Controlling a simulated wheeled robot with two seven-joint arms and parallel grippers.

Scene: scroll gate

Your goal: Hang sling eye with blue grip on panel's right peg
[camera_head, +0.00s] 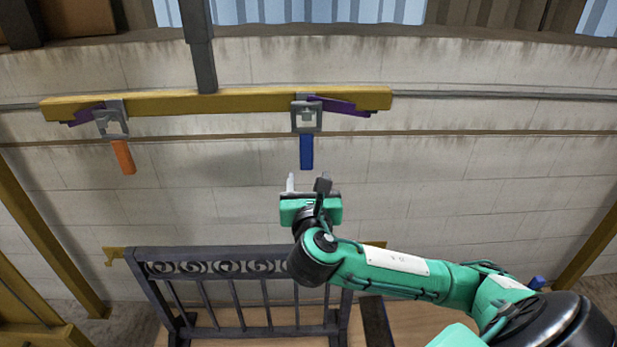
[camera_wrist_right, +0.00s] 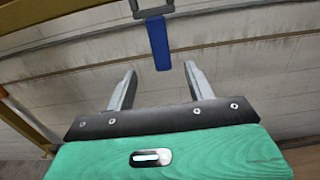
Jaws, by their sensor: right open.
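The sling eye (camera_head: 294,118) is a grey square ring at the right part of a yellow beam, with a purple strap beside it. Its blue grip (camera_head: 307,152) points down; it also shows in the right wrist view (camera_wrist_right: 158,40). My right gripper (camera_head: 306,184) is open and empty just below the grip. In the right wrist view, the grip's lower end lines up between the fingertips (camera_wrist_right: 160,72). The panel (camera_head: 205,252) is a dark scrollwork gate below. Its right yellow peg (camera_head: 376,244) is partly hidden behind my right arm. My left gripper is not in view.
A second grey eye with an orange grip (camera_head: 123,157) hangs on the left part of the yellow beam (camera_head: 210,103). A dark post (camera_head: 202,60) holds the beam. The panel's left yellow peg (camera_head: 114,255) is clear. Yellow posts stand at both sides.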

